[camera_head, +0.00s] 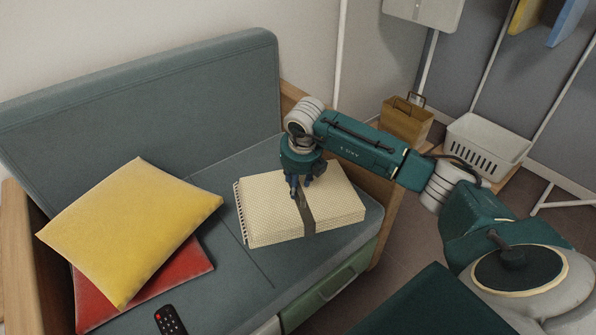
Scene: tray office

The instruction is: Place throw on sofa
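The throw (271,216) is a folded, cream, dotted blanket with a dark strap (306,214) around its middle. It lies flat on the right part of the grey-blue sofa seat (226,262). My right gripper (302,190) points down over the throw, with its blue fingers at the strap near the throw's far side. The fingertips are small and dark, so I cannot tell whether they grip the strap or are apart from it. My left gripper is not in view.
A yellow cushion (130,225) lies over a red cushion (181,270) on the sofa's left side. A black remote (170,320) lies at the front. A white basket (484,146) and a brown box (405,121) stand beyond the sofa's wooden right armrest.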

